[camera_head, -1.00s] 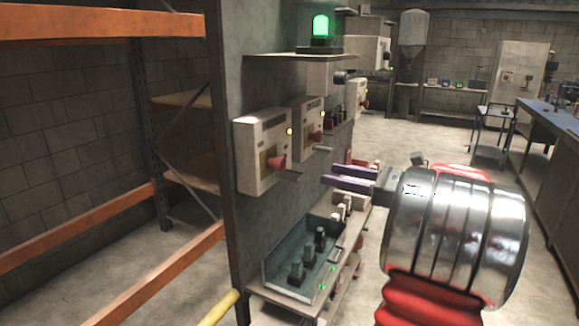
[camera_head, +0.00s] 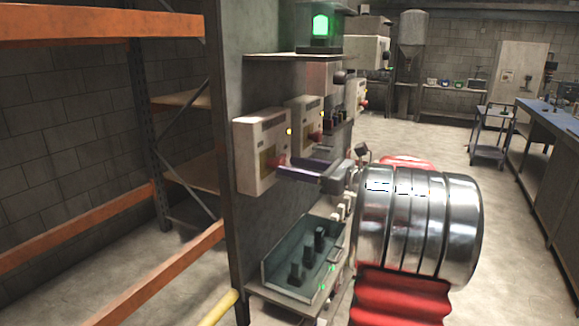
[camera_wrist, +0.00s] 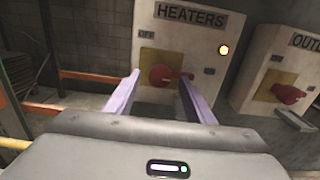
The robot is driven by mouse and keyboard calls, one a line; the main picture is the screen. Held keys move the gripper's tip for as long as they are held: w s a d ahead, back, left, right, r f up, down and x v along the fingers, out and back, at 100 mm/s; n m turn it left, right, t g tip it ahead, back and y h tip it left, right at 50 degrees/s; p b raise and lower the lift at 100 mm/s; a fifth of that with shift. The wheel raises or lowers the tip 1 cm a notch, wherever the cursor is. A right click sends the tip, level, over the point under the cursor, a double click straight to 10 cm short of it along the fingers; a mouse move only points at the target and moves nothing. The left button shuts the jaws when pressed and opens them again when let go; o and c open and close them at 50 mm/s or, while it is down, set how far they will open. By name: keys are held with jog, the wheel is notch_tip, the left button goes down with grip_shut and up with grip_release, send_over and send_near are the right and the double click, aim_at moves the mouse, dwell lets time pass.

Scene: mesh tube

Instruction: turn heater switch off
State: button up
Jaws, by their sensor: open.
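The heater switch box (camera_wrist: 189,30) is a cream panel labelled HEATERS, with a lit yellow lamp (camera_wrist: 224,50). Its red rotary handle (camera_wrist: 170,76) sits on a yellow plate and its lever lies roughly horizontal, pointing right. The OFF mark (camera_wrist: 146,34) is at the upper left of the plate. In the head view the box (camera_head: 258,150) is on the grey panel's front. My gripper (camera_wrist: 158,82) is open, with its two purple fingers either side of the red handle. I cannot tell whether they touch it. In the head view the fingers (camera_head: 300,169) reach left to the box.
A second box with a red handle, labelled with letters starting OUTL (camera_wrist: 285,65), stands just right of the heater box. A glass-walled tray (camera_head: 305,262) lies below my gripper. A green lamp (camera_head: 321,25) is lit on the shelf above.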

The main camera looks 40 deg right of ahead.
jog(key=shift+x, duration=0.95)
jog(key=c, duration=1.1)
